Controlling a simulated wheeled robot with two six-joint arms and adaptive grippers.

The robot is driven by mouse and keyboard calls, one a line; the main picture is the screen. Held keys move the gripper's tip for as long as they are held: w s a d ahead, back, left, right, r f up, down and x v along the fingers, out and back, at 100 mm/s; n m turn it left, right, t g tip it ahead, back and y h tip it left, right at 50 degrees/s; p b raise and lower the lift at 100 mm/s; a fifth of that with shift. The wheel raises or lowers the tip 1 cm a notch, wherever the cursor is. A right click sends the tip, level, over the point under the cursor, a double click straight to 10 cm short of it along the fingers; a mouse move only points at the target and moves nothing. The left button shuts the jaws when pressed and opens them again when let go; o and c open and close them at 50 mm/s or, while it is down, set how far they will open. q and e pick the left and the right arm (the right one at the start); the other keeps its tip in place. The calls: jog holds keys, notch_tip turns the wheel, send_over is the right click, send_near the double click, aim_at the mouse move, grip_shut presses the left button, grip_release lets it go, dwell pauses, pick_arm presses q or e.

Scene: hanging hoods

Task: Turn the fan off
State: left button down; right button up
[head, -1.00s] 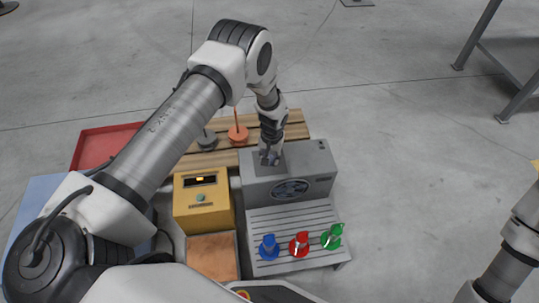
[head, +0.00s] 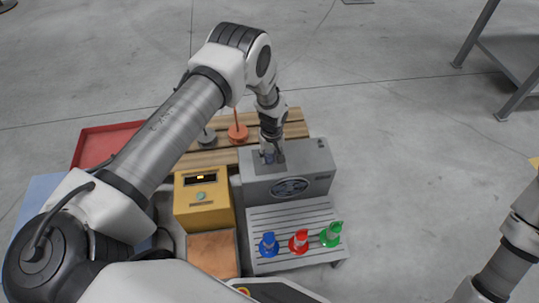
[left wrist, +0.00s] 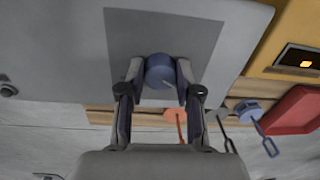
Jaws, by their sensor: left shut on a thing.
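The fan unit (head: 318,160) is a grey box with a dark round fan grille (head: 290,188) on its front. A blue round knob (left wrist: 159,70) with a pale mark on its face sits on a darker grey panel (left wrist: 194,35) of the box. My left gripper (left wrist: 158,84) has one finger on each side of the knob and is shut on it. In the head view my left gripper (head: 271,157) points down at the top of the box, and its fingers largely cover the knob. My right arm shows at the right edge, but its gripper is out of the picture.
A slatted grey shelf in front of the fan holds blue (head: 269,246), red (head: 299,242) and green (head: 331,235) hooded pieces. A yellow box (head: 202,208) with a small display stands left of the fan. A red tray (head: 100,146) lies further left.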

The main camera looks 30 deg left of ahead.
aim_at(271, 157)
pick_arm(q)
jog(key=c, duration=0.8)
grip_release()
jog(key=r, duration=1.2)
jog(key=shift+w+d, duration=0.2)
jog(key=shift+d, duration=0.05)
